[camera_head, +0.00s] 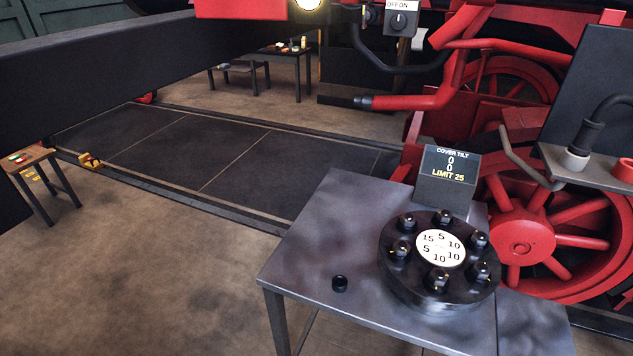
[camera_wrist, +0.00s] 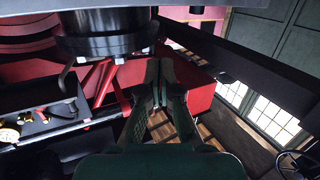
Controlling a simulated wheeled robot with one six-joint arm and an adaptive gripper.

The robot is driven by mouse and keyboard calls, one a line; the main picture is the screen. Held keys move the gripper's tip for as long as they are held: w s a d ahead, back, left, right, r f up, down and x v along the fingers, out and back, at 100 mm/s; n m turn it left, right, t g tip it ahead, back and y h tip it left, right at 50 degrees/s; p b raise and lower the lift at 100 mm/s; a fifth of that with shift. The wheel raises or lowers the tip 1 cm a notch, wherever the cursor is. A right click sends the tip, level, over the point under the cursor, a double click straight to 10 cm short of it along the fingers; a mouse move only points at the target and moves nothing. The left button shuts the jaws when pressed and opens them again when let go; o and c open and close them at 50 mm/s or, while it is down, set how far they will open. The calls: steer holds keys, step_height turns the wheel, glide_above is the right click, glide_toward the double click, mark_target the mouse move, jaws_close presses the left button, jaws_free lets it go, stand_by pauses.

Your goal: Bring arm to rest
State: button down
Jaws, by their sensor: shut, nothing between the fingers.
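My gripper (camera_wrist: 160,68) shows in the wrist view, its two dark green fingers together and nothing between them. It points at open space, with a black flanged cylinder (camera_wrist: 105,42) and red parts beyond it. It is apart from everything I can make out there. In the head view I cannot pick out my gripper. There, a round black cover (camera_head: 437,300) with several nuts and a numbered white disc (camera_head: 441,249) sits on a grey metal table (camera_head: 330,225). A sign (camera_head: 449,176) behind it reads COVER TILT 0, 0, LIMIT 25.
A red bar with a black end (camera_head: 400,102) juts left. A stool (camera_head: 38,180) stands at far left. The floor left of the table is clear.

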steer(key=s+d+r+m+g, duration=0.1)
steer(key=s+g, duration=0.1)
steer(key=s, duration=1.8)
steer(key=shift+d+r+h, duration=0.2)
steer(key=shift+r+h, duration=0.1)
steer(key=shift+r, duration=0.05)
